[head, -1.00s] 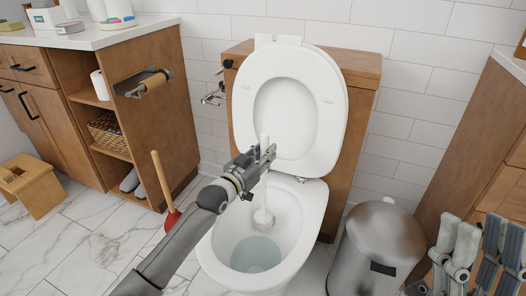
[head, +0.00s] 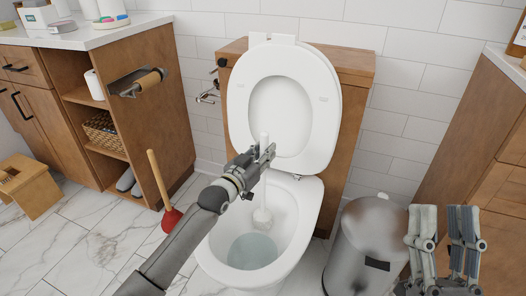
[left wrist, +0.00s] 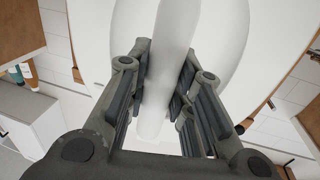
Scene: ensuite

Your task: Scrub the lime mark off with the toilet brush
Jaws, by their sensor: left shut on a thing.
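The white toilet brush is upright over the toilet bowl (head: 312,215), its round head (head: 262,218) inside the bowl above the water. My left gripper (head: 266,156) is shut on the brush handle, whose top shows just above the fingers. In the left wrist view the white handle (left wrist: 172,45) runs between the two fingers. I cannot make out a distinct lime mark; the gripper and brush hide part of the bowl's back wall. My right gripper (head: 443,213) is open and empty, fingers upward, at the lower right by the bin.
The toilet lid and seat (head: 318,130) stand raised behind my left gripper. A metal bin (head: 352,235) stands right of the toilet. A red plunger (head: 169,217) with a wooden handle stands left of it. Wooden cabinets flank both sides.

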